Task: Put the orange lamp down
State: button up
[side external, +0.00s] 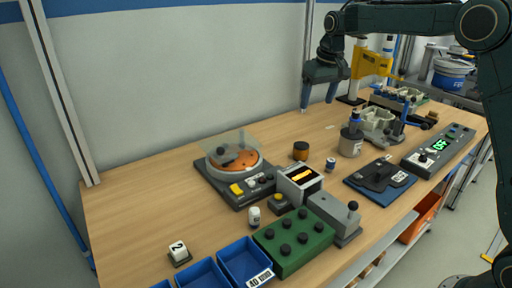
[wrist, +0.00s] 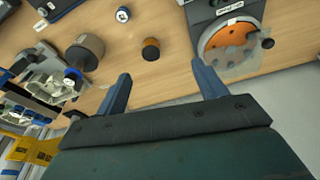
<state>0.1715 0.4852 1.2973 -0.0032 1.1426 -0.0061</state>
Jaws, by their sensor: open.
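The orange lamp, seen as a short orange cylinder with a dark cap (side external: 300,152), stands on the wooden table behind the small white-and-blue bottle. It also shows in the wrist view (wrist: 151,53), just beyond the space between the fingertips. My gripper (side external: 318,104) is open and empty, raised above the table near the back wall. Its two blue-grey fingers show spread apart in the wrist view (wrist: 161,70). The lamp is clear of both fingers.
A turntable unit with an orange disc (side external: 230,158) and clear cover stands left of the lamp. A green knob box (side external: 294,243) and blue bins (side external: 244,258) lie in front. The back-left tabletop is free.

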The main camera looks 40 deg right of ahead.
jog(key=s+a+r+t, duration=0.1)
jog(key=s+a+r, duration=0.25)
jog(key=s, duration=0.55)
jog(key=s+a+r+t, duration=0.1)
jog(key=s+a+r, duration=0.25)
jog(key=s, duration=0.65)
jog(key=s+a+f+n, duration=0.1)
jog(key=s+f, duration=0.2)
jog(key=s, duration=0.5)
jog(key=s+a+f+t, duration=0.1)
jog(key=s+f, duration=0.2)
jog(key=s, duration=0.6)
jog(key=shift+s+a+f+n, duration=0.2)
jog(key=shift+s+n, duration=0.1)
jog(key=shift+n, duration=0.1)
